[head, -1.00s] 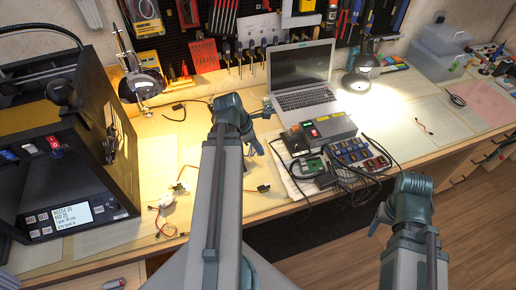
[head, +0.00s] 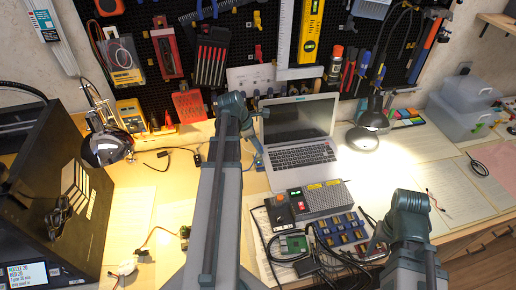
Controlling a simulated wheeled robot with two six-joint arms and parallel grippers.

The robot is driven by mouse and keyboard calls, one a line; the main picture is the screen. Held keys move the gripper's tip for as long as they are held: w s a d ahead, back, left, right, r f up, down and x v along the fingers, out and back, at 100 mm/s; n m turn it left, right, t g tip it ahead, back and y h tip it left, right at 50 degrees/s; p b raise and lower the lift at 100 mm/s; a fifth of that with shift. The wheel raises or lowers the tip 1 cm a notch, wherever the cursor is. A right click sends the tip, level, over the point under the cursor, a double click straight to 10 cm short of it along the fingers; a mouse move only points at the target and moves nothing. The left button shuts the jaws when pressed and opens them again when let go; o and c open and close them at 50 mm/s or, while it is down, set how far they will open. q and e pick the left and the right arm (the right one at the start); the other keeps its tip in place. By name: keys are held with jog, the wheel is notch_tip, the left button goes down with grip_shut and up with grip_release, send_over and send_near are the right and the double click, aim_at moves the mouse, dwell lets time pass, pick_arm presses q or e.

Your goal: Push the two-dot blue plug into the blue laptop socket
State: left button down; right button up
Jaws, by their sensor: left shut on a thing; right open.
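The open silver laptop (head: 300,156) stands on the bench, left of the lamp. My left gripper (head: 257,150) is at the laptop's left edge, partly hidden by my own wrist. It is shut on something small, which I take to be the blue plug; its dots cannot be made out. The blue socket cannot be made out, and I cannot tell whether plug and laptop touch. My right gripper (head: 376,240) is open, beside the rack of blue modules, mostly behind my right forearm.
A grey box with an orange button (head: 280,197), a blue module rack (head: 345,229), a green board (head: 293,242) and loose black cables lie before the laptop. A desk lamp (head: 363,137) stands right of it. A tool-hung pegboard is behind.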

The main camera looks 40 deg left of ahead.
pick_arm(q)
jog(key=shift+s+f, duration=0.1)
pick_arm(e)
jog(key=shift+f, duration=0.1)
pick_arm(q)
jog(key=b, duration=0.6)
send_over(263, 166)
jog(key=s+a, duration=0.1)
jog(key=a, duration=0.1)
jog(key=f, duration=0.5)
jog(key=shift+d+f, duration=0.15)
jog(key=shift+d, duration=0.1)
pick_arm(e)
notch_tip(263, 166, down, 5)
jog(key=shift+f, duration=0.2)
pick_arm(q)
jog(key=shift+f, duration=0.3)
pick_arm(e)
jog(key=shift+f, duration=0.3)
pick_arm(q)
jog(key=shift+s+f+b, duration=0.25)
jog(key=shift+f+b, duration=0.1)
jog(key=shift+b, duration=0.15)
pick_arm(e)
jog(key=shift+s+f, duration=0.25)
jog(key=shift+f, duration=0.05)
